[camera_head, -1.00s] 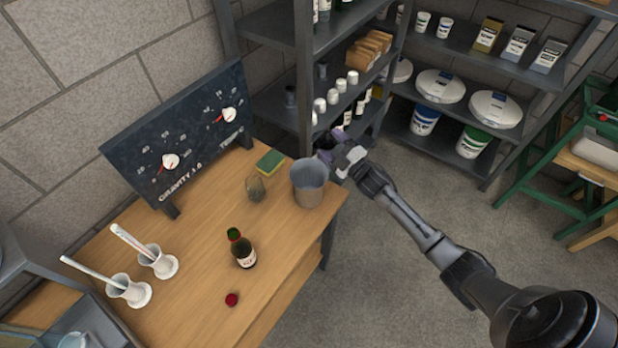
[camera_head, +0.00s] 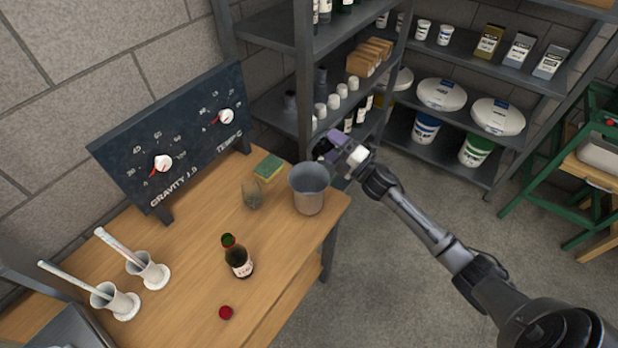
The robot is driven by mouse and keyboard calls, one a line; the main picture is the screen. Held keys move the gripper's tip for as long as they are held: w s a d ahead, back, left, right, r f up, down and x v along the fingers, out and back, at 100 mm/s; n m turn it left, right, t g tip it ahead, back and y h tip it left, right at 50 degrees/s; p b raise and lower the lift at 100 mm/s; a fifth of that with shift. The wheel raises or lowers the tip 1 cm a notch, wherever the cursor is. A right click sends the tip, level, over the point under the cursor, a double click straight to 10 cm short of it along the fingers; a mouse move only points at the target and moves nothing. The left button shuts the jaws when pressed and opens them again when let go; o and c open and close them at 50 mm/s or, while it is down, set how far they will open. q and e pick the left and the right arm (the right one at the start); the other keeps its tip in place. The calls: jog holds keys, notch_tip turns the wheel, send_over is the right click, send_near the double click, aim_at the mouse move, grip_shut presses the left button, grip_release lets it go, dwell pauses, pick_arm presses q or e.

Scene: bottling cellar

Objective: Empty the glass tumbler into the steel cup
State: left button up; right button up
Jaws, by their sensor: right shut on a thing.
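The steel cup (camera_head: 310,199), grey and wide-mouthed, stands upright at the right end of the wooden bench. My right gripper (camera_head: 338,150) is just beyond its right rim, raised above it, and shut on a small dark purplish see-through thing, which looks like the glass tumbler (camera_head: 325,146). It is small and partly covered by the fingers; its tilt and contents cannot be made out. No stream into the cup shows. My left gripper is out of view.
A small brownish rounded object (camera_head: 253,194), a green-yellow sponge (camera_head: 268,167), an open dark bottle (camera_head: 238,259) and a red cap (camera_head: 226,312) are on the bench (camera_head: 190,280). Two white cylinders (camera_head: 150,272) stand left. A gauge board (camera_head: 180,140) and shelves (camera_head: 290,35) stand behind.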

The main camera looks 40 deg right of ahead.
jog(key=shift+s+a+r+n, duration=0.1)
jog(key=shift+a+r+n, duration=0.05)
jog(key=shift+a+n, duration=0.25)
jog(key=shift+f+n+y+b, duration=0.25)
jog(key=shift+n+b, duration=0.3)
jog(key=shift+n, duration=0.1)
jog(key=shift+f+n+y+b, duration=0.2)
jog(key=shift+n+y+b, duration=0.05)
jog(key=shift+n+b, duration=0.35)
jog(key=shift+r, duration=0.1)
jog(key=shift+d+n, duration=0.2)
jog(key=shift+n, duration=0.25)
jog(key=shift+f+n+y+b, duration=0.35)
jog(key=shift+n+y+b, duration=0.05)
jog(key=shift+n+b, duration=0.2)
